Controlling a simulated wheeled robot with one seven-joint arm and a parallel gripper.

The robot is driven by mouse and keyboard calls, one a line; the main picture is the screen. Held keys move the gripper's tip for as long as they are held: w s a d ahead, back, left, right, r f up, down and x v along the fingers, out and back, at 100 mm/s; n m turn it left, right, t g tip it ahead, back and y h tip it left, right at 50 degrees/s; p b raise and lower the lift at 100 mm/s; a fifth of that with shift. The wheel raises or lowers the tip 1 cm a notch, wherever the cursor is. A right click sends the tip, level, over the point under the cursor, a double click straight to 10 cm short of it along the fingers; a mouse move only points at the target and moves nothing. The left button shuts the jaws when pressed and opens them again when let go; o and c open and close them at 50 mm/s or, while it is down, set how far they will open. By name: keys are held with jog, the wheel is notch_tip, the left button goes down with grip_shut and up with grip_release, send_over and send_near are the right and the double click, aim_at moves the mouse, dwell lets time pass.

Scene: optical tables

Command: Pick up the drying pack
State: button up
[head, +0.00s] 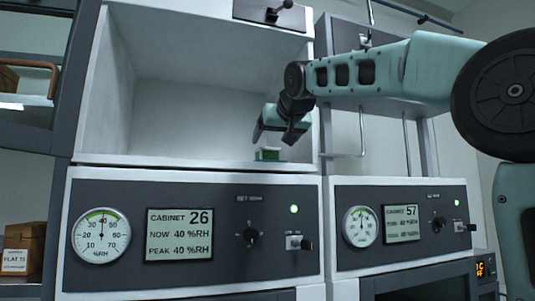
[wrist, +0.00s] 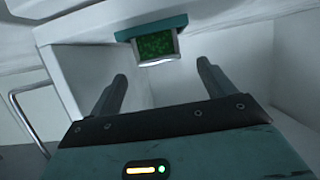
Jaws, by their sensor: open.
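The drying pack (head: 269,154) is a small pack with green contents, at the front right of the open cabinet's floor. In the wrist view the drying pack (wrist: 156,46) shows dark green beads in a pale frame, against a teal strip (wrist: 124,35). My gripper (head: 274,138) is inside the cabinet opening, just above the pack. In the wrist view my gripper (wrist: 162,70) has its two fingers apart, with nothing between them. The pack lies beyond the fingertips, roughly in line with the gap, apart from both fingers.
The cabinet's right wall (head: 305,112) is close to my gripper. The cabinet interior (head: 190,115) to the left is empty. Below is a panel with a dial (head: 101,236) and a display reading Cabinet 26 (head: 179,234). Cabinet 57's panel (head: 402,224) is on the right.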

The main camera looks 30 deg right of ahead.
aim_at(268, 149)
jog(key=shift+p+x, duration=0.3)
jog(key=shift+x, duration=0.9)
jog(key=p+x, duration=0.1)
jog(key=x, duration=0.1)
jog(key=r+p+x, duration=0.1)
jog(key=x, duration=0.1)
jog(key=shift+w+d+f+p, duration=0.1)
jog(key=shift+w+d+p, duration=0.1)
jog(key=shift+p, duration=0.1)
jog(key=shift+w+f, duration=0.25)
jog(key=shift+w, duration=0.15)
jog(key=c, duration=1.1)
